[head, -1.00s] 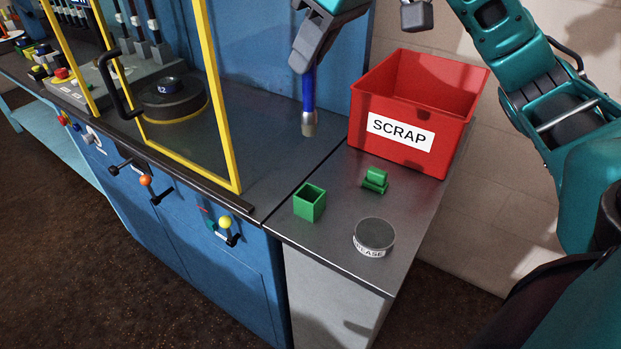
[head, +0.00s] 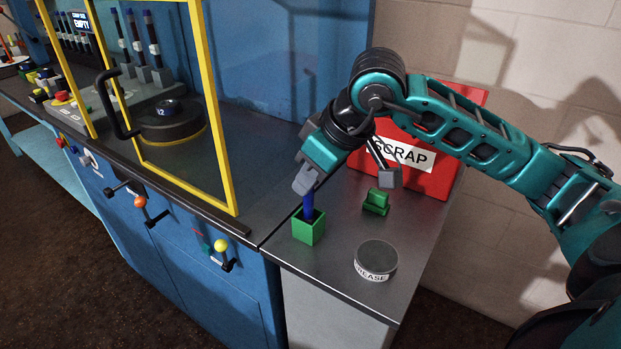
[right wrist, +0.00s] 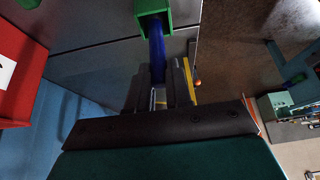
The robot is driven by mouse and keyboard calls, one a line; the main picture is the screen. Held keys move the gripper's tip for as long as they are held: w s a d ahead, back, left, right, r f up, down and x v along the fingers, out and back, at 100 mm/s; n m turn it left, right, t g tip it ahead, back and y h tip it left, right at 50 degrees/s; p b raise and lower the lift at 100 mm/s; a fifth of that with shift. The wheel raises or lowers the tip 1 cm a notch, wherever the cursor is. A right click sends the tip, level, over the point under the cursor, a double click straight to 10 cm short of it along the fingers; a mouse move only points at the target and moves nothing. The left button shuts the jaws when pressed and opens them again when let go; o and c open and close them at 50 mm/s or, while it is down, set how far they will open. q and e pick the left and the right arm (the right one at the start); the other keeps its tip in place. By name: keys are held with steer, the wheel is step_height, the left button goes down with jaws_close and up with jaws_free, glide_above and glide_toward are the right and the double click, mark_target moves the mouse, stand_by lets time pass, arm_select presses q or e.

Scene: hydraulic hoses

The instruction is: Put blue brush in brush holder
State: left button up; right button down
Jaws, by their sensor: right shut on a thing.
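The blue brush (head: 308,205) is upright, its lower end inside the open top of the green square brush holder (head: 308,230) on the grey bench top. My right gripper (head: 306,184) is shut on the upper part of the brush, above the holder. In the right wrist view the blue handle (right wrist: 157,55) runs from between the fingers (right wrist: 160,88) to the green holder (right wrist: 152,8). The holder hides the brush's lower end, so I cannot tell if it touches the bottom. My left gripper is not in view.
A red SCRAP bin (head: 440,165) stands behind my right arm. A small green block-like stand (head: 376,202) and a round grease tin (head: 376,260) sit right of the holder. A yellow-framed guard (head: 222,120) stands to the left. The bench front edge is close.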

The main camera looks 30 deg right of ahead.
steer(key=shift+f, duration=0.25)
steer(key=shift+f+b, duration=0.15)
steer(key=shift+b, duration=0.15)
steer(key=c, duration=1)
jaws_free()
steer(key=shift+c, duration=0.2)
steer(key=shift+r+p, duration=0.25)
steer(key=shift+p, duration=0.05)
steer(key=shift+d+r, duration=0.1)
steer(key=shift+r, duration=0.2)
steer(key=v, duration=1.1)
steer(key=shift+s+r+p, duration=0.15)
steer(key=shift+s+p, duration=0.05)
steer(key=shift+p, duration=0.2)
